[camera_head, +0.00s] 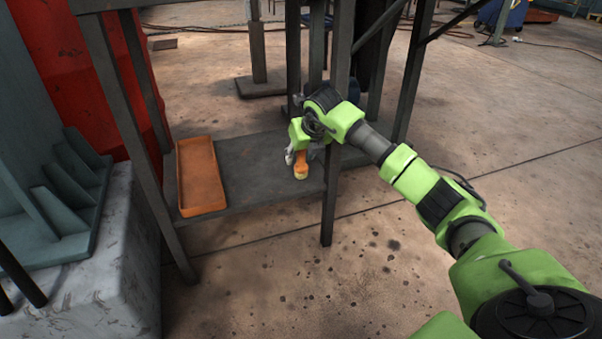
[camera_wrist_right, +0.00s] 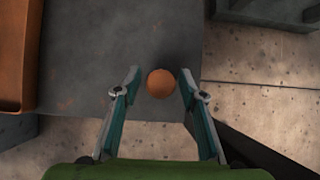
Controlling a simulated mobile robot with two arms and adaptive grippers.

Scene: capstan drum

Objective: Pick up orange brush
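The orange brush (camera_head: 301,163) stands upright on the dark lower shelf (camera_head: 245,168), with its pale yellowish end down. In the right wrist view only its round orange top (camera_wrist_right: 160,83) shows. My right gripper (camera_head: 302,154) is at the brush, with its arm reaching in from the right. In the right wrist view my right gripper (camera_wrist_right: 160,76) is open, one finger on each side of the orange top. Gaps show between the top and both fingers. My left gripper is in neither view.
An orange tray (camera_head: 201,177) lies at the left of the shelf. A dark metal table leg (camera_head: 333,185) stands close beside my right gripper, with more frame bars behind. A grey block (camera_head: 110,270) is at the left. Open floor (camera_head: 370,270) lies in front.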

